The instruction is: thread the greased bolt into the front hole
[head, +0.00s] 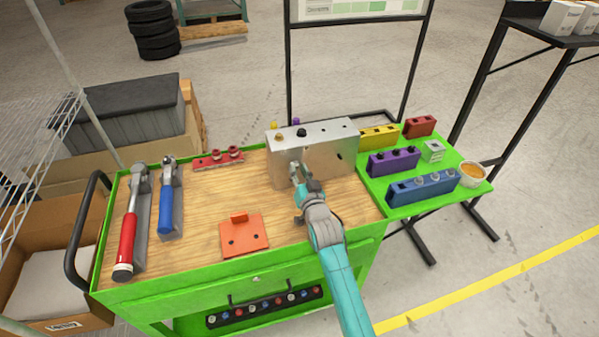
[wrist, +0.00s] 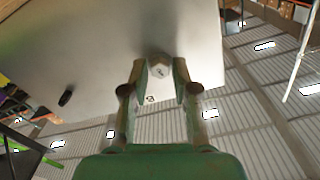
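The silver metal chassis block (head: 335,160) stands on the cart's wooden top, near the back right. My gripper (head: 296,172) is at its front face, towards the left end. In the wrist view my gripper (wrist: 160,85) has its two fingers on either side of a pale hex bolt head (wrist: 160,69), seemingly closed on it. The bolt points at the chassis face (wrist: 80,45). Its shank and the hole in front of it are hidden, so I cannot tell how deep it sits. A dark hole (wrist: 66,98) shows farther left on that face.
A red-handled tool (head: 128,235), a blue-handled tool (head: 167,200) and an orange plate (head: 243,235) lie on the cart. The green side shelf (head: 400,204) holds purple (head: 393,162) and blue (head: 424,188) bolt racks and a grease-coloured cup (head: 470,173).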

